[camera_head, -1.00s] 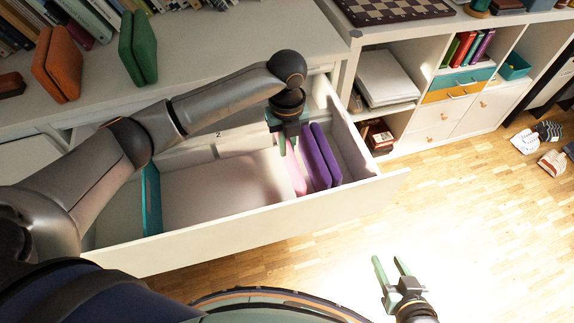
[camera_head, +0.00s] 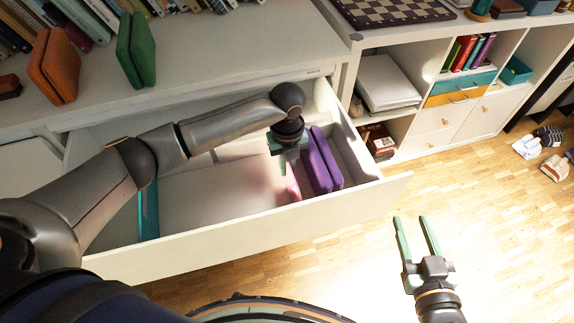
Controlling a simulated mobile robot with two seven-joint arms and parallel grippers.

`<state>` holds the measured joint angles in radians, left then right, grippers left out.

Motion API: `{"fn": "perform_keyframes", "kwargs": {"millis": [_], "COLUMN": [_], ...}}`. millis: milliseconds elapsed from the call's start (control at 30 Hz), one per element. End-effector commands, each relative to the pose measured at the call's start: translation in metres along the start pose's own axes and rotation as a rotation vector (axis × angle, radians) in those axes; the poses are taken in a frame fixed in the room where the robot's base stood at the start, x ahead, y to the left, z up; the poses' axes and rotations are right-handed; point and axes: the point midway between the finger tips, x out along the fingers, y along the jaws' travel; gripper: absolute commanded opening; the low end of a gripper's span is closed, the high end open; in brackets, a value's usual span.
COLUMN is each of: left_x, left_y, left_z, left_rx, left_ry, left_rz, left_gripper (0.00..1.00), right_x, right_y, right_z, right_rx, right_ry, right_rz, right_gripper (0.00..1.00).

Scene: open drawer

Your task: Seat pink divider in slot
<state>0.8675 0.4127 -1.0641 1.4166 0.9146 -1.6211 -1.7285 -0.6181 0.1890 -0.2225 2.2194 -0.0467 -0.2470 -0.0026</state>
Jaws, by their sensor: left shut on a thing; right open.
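The pink divider (camera_head: 293,184) is in the right part of the open drawer (camera_head: 230,240), left of two purple dividers (camera_head: 322,162). My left gripper (camera_head: 283,170) is inside the drawer and shut on the pink divider, hiding its upper part. The divider's lower edge and any slot under it cannot be seen clearly. A teal divider (camera_head: 149,212) stands at the drawer's left side. My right gripper (camera_head: 417,222) is open and empty, outside the drawer above the wood floor.
Orange (camera_head: 54,66) and green (camera_head: 137,50) objects stand on the cabinet top. A white shelf unit (camera_head: 434,120) stands to the right of the drawer. The drawer's wide middle section is empty.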

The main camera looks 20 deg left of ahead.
Motion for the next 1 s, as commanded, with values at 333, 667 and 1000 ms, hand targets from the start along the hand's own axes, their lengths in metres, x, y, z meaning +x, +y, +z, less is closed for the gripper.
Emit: {"fn": "perform_keyframes", "kwargs": {"millis": [333, 667, 1000], "left_x": [0.003, 0.002, -0.029], "left_y": [0.0, 0.0, -0.001], "left_z": [0.0, 0.0, 0.0], "left_rx": [0.0, 0.0, 0.0], "left_ry": [0.001, 0.0, -0.001], "left_rz": [0.0, 0.0, -0.002], "left_gripper": [0.29, 0.4, 0.4], "right_x": [0.0, 0.0, -0.007], "right_y": [0.0, 0.0, -0.009], "right_z": [0.001, 0.002, 0.043], "right_rx": [0.001, 0.001, 0.05], "right_ry": [-0.006, -0.006, -0.171], "right_rz": [0.0, 0.0, -0.012], "right_gripper": [0.5, 0.5, 0.5]}}
